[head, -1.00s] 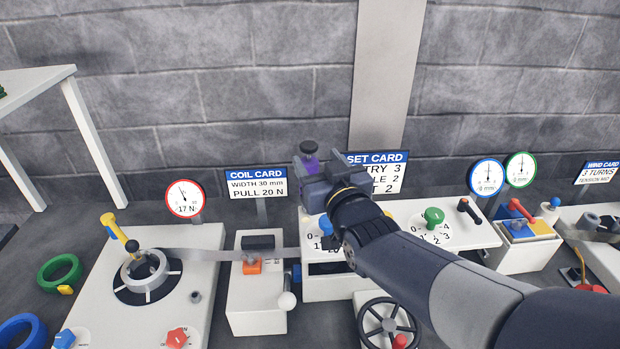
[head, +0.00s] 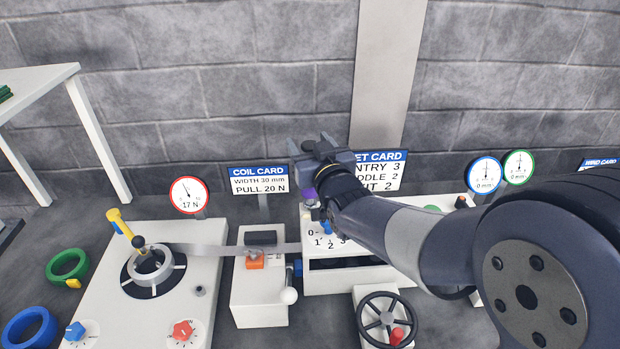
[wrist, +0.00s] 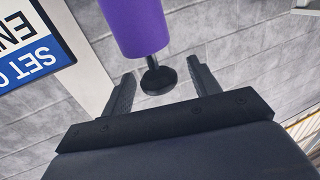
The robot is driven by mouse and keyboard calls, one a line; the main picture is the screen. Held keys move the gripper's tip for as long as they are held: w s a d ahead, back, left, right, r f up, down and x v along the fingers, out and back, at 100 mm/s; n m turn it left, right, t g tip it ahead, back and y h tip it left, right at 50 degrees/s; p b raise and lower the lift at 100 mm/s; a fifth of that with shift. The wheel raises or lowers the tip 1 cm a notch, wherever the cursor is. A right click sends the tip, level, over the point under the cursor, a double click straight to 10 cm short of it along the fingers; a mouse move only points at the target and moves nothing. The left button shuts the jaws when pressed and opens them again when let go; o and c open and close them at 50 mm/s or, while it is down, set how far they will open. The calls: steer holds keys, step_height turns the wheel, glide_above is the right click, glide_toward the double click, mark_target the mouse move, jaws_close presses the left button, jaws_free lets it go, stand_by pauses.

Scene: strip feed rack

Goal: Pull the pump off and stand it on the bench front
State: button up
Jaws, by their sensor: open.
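The pump (head: 308,195) is a purple cylinder that stands upright at the left end of the white dial unit, behind a blue knob. In the wrist view the purple body (wrist: 137,24) comes in from the top, with a thin stem and a black round knob (wrist: 158,79) at its end. My gripper (head: 306,158) is at the pump's top end and hides the knob in the head view. In the wrist view the two fingers of my gripper (wrist: 161,72) are open on either side of the knob, with gaps showing. The pump's foot is hard to make out.
The white dial unit (head: 350,281) has a blue knob (head: 326,228) close to the pump. The set card (head: 378,170) stands just behind. A handwheel (head: 387,318) is in front, and a slim white unit (head: 259,295) with a metal strip is left. My arm hides the right side.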

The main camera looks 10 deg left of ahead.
jaws_close()
stand_by(0.5)
